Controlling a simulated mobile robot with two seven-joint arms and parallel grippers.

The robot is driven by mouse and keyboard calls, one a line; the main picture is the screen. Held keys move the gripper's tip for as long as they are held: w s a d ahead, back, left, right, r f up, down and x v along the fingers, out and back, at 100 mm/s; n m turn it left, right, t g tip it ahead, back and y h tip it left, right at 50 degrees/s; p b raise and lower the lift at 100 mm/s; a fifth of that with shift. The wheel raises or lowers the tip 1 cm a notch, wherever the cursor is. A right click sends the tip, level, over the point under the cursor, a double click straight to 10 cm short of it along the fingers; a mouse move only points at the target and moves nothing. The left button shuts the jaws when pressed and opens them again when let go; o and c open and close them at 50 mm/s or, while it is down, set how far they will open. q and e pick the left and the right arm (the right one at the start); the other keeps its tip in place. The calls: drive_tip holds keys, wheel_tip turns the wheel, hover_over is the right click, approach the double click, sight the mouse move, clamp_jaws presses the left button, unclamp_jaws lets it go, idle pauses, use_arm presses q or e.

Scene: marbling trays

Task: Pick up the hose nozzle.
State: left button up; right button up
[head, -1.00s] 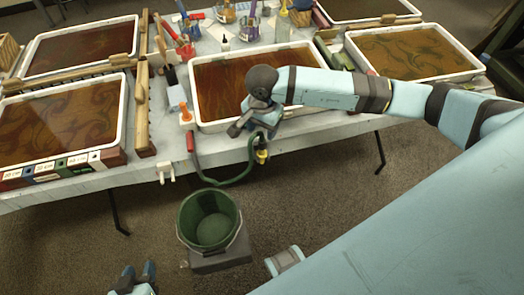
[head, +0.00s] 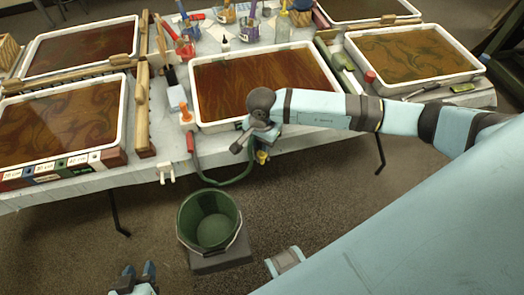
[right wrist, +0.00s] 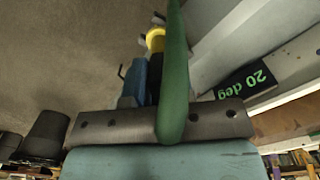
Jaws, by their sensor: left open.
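The hose nozzle (head: 262,157) shows as a small yellow part at the table's front edge, at the end of a green hose (head: 238,180). My right gripper (head: 265,146) is right at it and hides most of it. In the right wrist view, the nozzle's yellow part (right wrist: 155,39) shows beside the blue fingers (right wrist: 145,80). The green hose (right wrist: 174,80) runs close across the camera there. I cannot tell whether these fingers are closed on the nozzle. My left gripper (head: 138,272) is open and empty, low in the head view, away from the table.
A green bucket (head: 212,218) stands below the table edge on a grey block. Marbling trays (head: 200,122) cover much of the table. A red hose part (head: 191,143) and a white plug-like piece (head: 166,173) are at the front edge. The floor at front left is clear.

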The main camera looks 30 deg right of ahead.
drive_tip(key=shift+c, duration=0.9)
drive_tip(key=shift+r, duration=0.15)
